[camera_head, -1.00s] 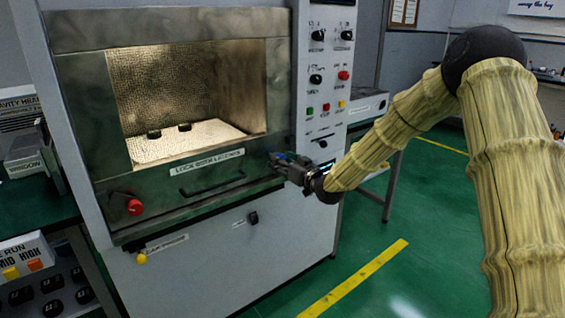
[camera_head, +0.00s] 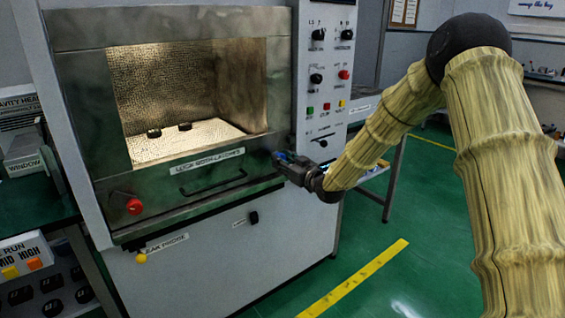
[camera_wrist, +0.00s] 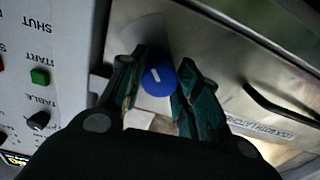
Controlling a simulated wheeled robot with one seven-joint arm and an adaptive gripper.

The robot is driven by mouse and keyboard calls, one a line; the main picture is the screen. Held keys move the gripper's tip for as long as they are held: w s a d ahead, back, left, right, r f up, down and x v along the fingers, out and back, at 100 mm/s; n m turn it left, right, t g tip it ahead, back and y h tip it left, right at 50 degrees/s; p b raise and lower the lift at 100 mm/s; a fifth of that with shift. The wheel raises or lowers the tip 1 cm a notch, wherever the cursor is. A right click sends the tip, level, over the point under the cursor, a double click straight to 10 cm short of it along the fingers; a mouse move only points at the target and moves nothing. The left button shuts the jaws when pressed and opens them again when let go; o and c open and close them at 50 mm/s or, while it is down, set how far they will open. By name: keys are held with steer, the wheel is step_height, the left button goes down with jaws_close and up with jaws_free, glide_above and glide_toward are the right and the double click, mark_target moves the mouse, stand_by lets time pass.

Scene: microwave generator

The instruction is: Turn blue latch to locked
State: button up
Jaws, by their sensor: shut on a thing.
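The blue latch (camera_wrist: 158,80) is a round knob with a white line mark on the metal door front. In the wrist view it sits between my two fingers, and the white mark is tilted. My gripper (camera_wrist: 163,66) is shut on it, with one finger on each side. In the head view my gripper (camera_head: 281,158) is at the right end of the door's lower panel and hides most of the latch. Only a little blue shows there.
A red knob (camera_head: 134,206) is on the left of the door panel. A dark bar handle (camera_head: 213,184) lies between, below a white latch label (camera_head: 208,162). A control panel with buttons (camera_head: 326,106) stands right of the door. The green floor at right is open.

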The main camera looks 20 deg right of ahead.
steer(key=n+b, duration=0.1)
steer(key=n, duration=0.3)
steer(key=shift+f+n, duration=0.1)
steer(key=shift+n, duration=0.2)
steer(key=n+b, duration=0.1)
steer(key=n, duration=0.2)
steer(key=shift+n+b, duration=0.35)
steer(key=shift+n, duration=0.05)
steer(key=shift+n+b, duration=1.8)
steer(key=shift+n, duration=1.6)
steer(key=o, duration=1)
steer(key=shift+o, duration=0.2)
